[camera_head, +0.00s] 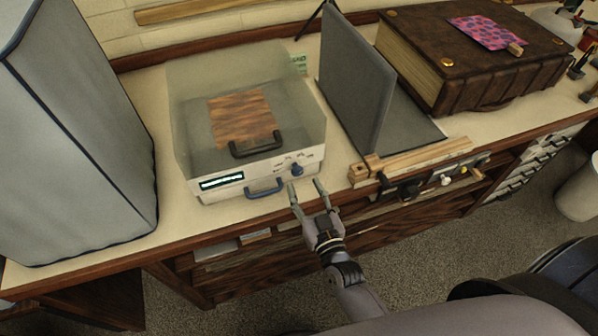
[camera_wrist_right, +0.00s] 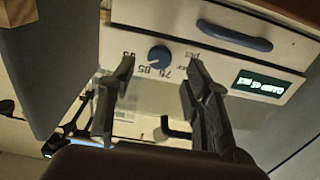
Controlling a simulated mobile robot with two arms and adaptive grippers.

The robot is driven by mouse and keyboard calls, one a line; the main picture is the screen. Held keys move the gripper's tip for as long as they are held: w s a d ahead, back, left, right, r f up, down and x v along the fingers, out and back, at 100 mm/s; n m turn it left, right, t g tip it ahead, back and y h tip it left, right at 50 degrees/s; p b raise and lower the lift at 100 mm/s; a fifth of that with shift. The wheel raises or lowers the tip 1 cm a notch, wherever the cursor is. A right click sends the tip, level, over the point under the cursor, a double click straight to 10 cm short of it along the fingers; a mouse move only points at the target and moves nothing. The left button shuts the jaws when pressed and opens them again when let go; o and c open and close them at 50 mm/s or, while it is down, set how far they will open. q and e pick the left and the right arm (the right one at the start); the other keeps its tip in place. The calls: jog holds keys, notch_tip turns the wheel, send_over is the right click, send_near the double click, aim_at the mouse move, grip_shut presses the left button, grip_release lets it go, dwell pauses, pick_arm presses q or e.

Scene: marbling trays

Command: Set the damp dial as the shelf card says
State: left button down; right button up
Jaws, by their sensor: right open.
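The damp dial is a blue knob (camera_head: 297,170) on the white front panel of a clear-walled box (camera_head: 200,185). In the right wrist view the knob (camera_wrist_right: 160,57) has printed marks around it that look like 75, 85 and 95; the pointer's setting is unclear. My right gripper (camera_head: 306,184) is open and empty just in front of the panel. In its wrist view the fingers (camera_wrist_right: 160,68) stand apart, one on each side of the knob in the picture; contact cannot be told. A small pale green card (camera_head: 300,63) stands behind the box, too small to read. My left gripper is out of view.
The panel also has a lit display (camera_head: 222,181) and a blue handle (camera_head: 264,187). A grey upright board (camera_head: 355,80) stands right, a tall grey cabinet (camera_head: 75,130) left.

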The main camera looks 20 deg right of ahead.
aim_at(298, 174)
jog(key=w, duration=0.5)
jog(key=shift+w+a, duration=0.1)
jog(key=shift+c, duration=0.6)
grip_shut()
